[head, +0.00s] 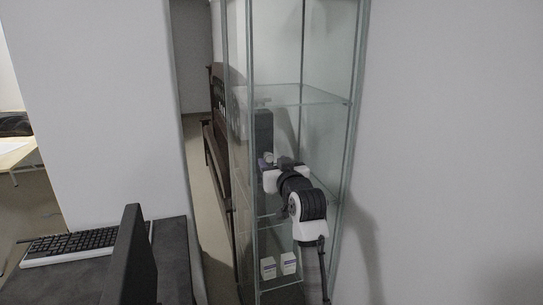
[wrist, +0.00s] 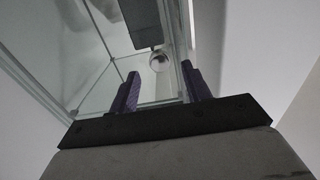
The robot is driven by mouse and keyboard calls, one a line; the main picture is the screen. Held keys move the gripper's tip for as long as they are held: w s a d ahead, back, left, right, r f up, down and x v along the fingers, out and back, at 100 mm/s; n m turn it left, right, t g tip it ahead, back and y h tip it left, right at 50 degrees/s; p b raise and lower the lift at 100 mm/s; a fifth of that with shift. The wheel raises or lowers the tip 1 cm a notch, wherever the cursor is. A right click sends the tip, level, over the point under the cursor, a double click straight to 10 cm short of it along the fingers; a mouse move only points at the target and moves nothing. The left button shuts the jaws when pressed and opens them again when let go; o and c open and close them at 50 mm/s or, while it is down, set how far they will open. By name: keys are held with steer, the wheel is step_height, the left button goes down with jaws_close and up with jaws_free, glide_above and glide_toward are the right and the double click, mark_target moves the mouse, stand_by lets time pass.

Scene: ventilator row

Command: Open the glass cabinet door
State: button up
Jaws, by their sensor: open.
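The tall glass cabinet (head: 300,98) stands against the wall, with clear panes, metal edges and glass shelves. Its glass door looks shut, though the clear panes make this hard to tell. In the wrist view a small round knob (wrist: 160,61) shows between and just beyond my fingertips; it is apart from both fingers. My gripper (wrist: 162,82) has two purple fingers spread apart, with nothing held. In the head view my gripper (head: 266,161) is at mid-height of the cabinet, close to the glass. My wrist hides part of the glass behind it.
Small white boxes (head: 279,266) sit on a low shelf, and a dark box (head: 263,130) is higher inside. At left are a desk with a keyboard (head: 75,243) and a dark monitor (head: 131,259). A narrow gap with dark wooden furniture (head: 216,147) lies left of the cabinet. Plain wall at right.

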steer(key=shift+x, duration=1.3)
jaws_close()
